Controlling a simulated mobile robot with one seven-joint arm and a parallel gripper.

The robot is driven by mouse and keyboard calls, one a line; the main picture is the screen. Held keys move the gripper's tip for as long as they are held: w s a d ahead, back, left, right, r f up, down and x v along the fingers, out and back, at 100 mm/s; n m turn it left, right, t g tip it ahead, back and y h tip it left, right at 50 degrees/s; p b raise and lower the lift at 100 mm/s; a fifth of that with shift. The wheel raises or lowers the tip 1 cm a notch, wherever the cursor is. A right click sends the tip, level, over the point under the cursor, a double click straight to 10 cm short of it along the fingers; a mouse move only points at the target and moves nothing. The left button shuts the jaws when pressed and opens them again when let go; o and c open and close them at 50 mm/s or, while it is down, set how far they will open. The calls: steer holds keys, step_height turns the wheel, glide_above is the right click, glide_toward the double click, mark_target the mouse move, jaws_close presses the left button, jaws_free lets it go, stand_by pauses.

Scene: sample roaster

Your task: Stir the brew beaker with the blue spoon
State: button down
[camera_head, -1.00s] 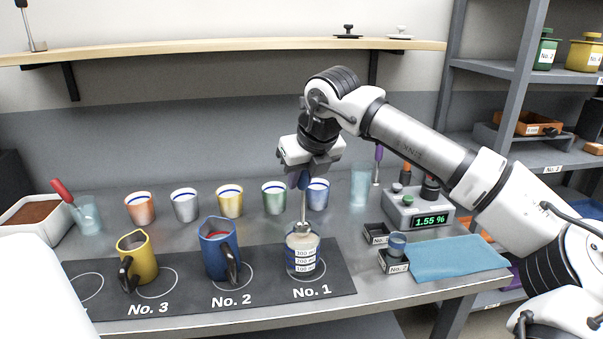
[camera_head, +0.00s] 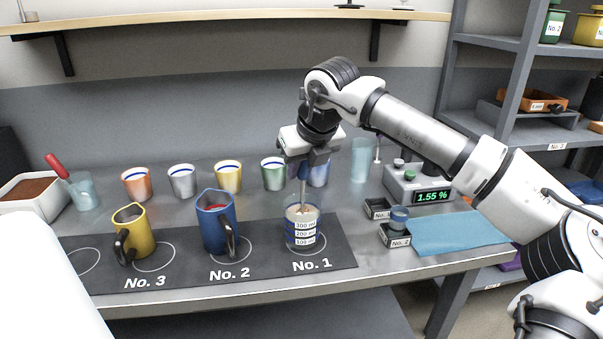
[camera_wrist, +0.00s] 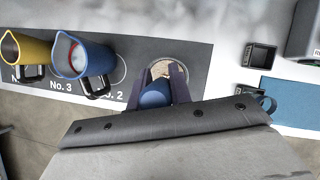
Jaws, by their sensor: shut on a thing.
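The brew beaker (camera_head: 302,234) is clear glass with a blue-and-white volume scale and stands upright on the No. 1 spot of the dark mat. It holds a pale tan, foamy brew (camera_wrist: 162,69). My gripper (camera_head: 304,160) is directly above the beaker, shut on the blue handle of the spoon (camera_wrist: 155,95). The spoon's metal shaft (camera_head: 303,190) points down into the beaker's mouth. Its lower end is hidden in the brew.
A blue pitcher (camera_head: 217,230) stands on No. 2 and a yellow pitcher (camera_head: 131,227) on No. 3. Several coloured cups, such as the green cup (camera_head: 274,173), stand behind. The scale (camera_head: 418,190), small black trays and blue cloth (camera_head: 455,233) are at right.

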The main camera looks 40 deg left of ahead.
steer(key=shift+d, duration=0.1)
steer(key=shift+s+d+b, duration=0.4)
steer(key=shift+s+d, duration=0.1)
steer(key=shift+d, duration=0.05)
steer(key=shift+w+a+f, duration=0.1)
steer(key=shift+w+a, duration=0.4)
steer(key=shift+a, duration=0.1)
steer(key=shift+s+d+b, duration=0.3)
steer(key=shift+s+d, duration=0.15)
steer(key=shift+d, duration=0.1)
steer(key=shift+w+a+p, duration=0.35)
steer(key=shift+w+a, duration=0.05)
steer(key=shift+a, duration=0.15)
steer(key=shift+r+p, duration=2.8)
steer(key=shift+r, duration=1.25)
